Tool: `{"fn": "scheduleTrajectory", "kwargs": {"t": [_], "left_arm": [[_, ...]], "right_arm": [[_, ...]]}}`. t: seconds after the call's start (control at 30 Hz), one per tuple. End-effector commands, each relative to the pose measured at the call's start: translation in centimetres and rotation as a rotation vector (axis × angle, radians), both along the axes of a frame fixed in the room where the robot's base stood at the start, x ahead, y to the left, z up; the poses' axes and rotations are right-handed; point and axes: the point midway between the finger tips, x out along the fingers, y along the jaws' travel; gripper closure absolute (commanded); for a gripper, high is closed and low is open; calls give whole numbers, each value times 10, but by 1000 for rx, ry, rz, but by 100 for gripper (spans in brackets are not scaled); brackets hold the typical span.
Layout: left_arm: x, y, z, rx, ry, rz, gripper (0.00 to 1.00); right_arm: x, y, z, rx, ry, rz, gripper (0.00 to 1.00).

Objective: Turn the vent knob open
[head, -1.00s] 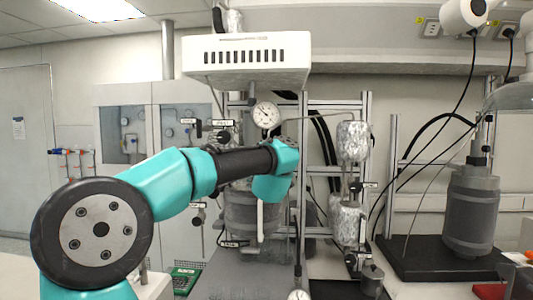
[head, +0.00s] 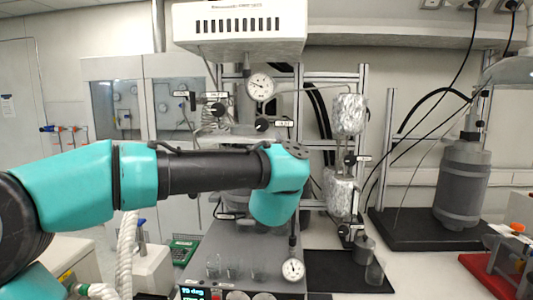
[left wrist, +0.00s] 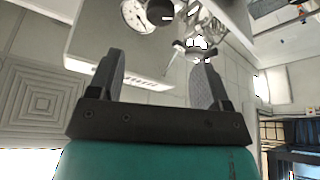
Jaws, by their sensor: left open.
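Several black knobs with small white labels sit around the reactor in the head view: one at the upper left (head: 217,110), one below the gauge (head: 262,124) and one by the foil-wrapped column (head: 349,160). The labels are too small to read, so I cannot tell which is the vent knob. My left arm crosses in front of the reactor and hides part of it; its gripper is hidden there. In the left wrist view my left gripper (left wrist: 160,78) is open and empty. A black knob (left wrist: 160,11) shows beyond its fingers, apart from them. My right gripper is not in view.
A round gauge (head: 260,86) stands above the reactor, with a white vented box (head: 240,28) overhead. A second gauge (head: 292,269) is low at the front. Foil-wrapped vessels (head: 348,114) and metal posts stand to the right. A grey canister (head: 463,185) stands farther right.

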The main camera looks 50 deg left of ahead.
Motion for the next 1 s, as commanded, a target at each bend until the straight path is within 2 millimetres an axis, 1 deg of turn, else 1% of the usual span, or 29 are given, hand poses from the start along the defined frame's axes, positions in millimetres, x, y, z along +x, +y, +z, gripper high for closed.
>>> {"fn": "scheduleTrajectory", "kwargs": {"t": [0.03,0.2,0.6,0.67,0.83,0.9,1.0], "left_arm": [[-4,-7,-2,0,-1,-4,28],[-13,-16,-7,-1,-1,0,28],[-15,-17,-9,7,6,1,28],[-18,-17,-10,32,29,0,28],[-33,-15,-17,180,158,2,28],[-36,-16,-20,224,197,1,28],[-37,-16,-20,238,208,0,28]], "right_arm": [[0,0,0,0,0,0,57],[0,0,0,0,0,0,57],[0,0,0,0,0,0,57],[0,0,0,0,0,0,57],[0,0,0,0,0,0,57],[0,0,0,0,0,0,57],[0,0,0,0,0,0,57]]}}
